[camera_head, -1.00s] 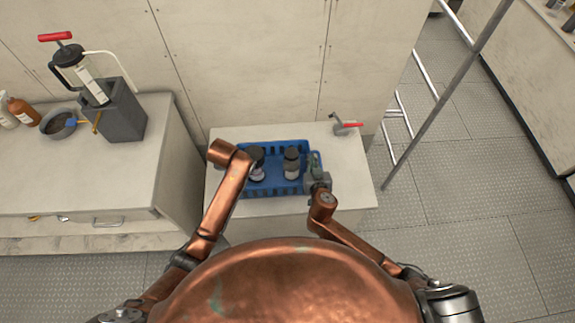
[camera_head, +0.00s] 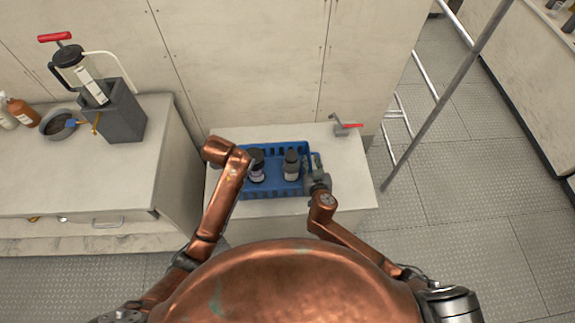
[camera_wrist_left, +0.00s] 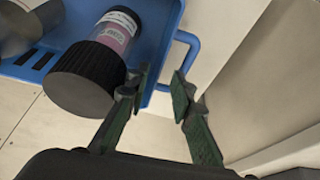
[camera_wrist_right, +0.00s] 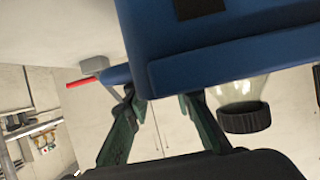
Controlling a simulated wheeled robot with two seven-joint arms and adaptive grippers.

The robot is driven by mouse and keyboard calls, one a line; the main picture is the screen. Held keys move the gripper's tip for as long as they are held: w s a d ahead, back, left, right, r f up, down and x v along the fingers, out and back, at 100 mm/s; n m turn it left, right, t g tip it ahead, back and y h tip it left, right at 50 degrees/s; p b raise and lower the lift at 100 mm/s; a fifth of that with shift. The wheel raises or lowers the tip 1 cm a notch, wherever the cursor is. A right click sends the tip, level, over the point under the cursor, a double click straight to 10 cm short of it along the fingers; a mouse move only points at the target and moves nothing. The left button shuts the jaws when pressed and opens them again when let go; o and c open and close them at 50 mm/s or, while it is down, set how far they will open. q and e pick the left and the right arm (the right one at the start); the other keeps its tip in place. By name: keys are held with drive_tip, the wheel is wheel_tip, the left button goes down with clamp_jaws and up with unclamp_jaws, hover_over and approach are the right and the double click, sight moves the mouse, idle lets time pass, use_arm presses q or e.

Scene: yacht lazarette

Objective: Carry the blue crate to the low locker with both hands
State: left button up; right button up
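The blue crate (camera_head: 278,190) sits upright on a white cabinet (camera_head: 345,195), with dark-capped bottles (camera_head: 291,166) inside. It also shows in the left wrist view (camera_wrist_left: 172,18) and the right wrist view (camera_wrist_right: 230,62). My left gripper (camera_wrist_left: 160,92) is open at the crate's left end, its fingertips close to the blue loop handle (camera_wrist_left: 193,48). In the head view my left arm mostly hides it. My right gripper (camera_wrist_right: 160,108) is open at the right end, its fingertips just by the crate wall and handle (camera_wrist_right: 116,75). I cannot tell which surface is the low locker.
A longer white counter (camera_head: 60,185) on the left holds a grey box (camera_head: 122,112) with a pump, a bowl (camera_head: 58,124) and bottles. A red-handled valve (camera_head: 345,126) stands at the cabinet's back right. A metal ladder rail (camera_head: 435,105) rises right; the floor there is clear.

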drive_tip(key=shift+s, duration=0.2)
use_arm(q)
drive_tip(key=v, duration=0.6)
drive_tip(key=shift+r, duration=0.3)
use_arm(e)
drive_tip(key=v, duration=1.1)
drive_tip(key=shift+s+r, duration=0.25)
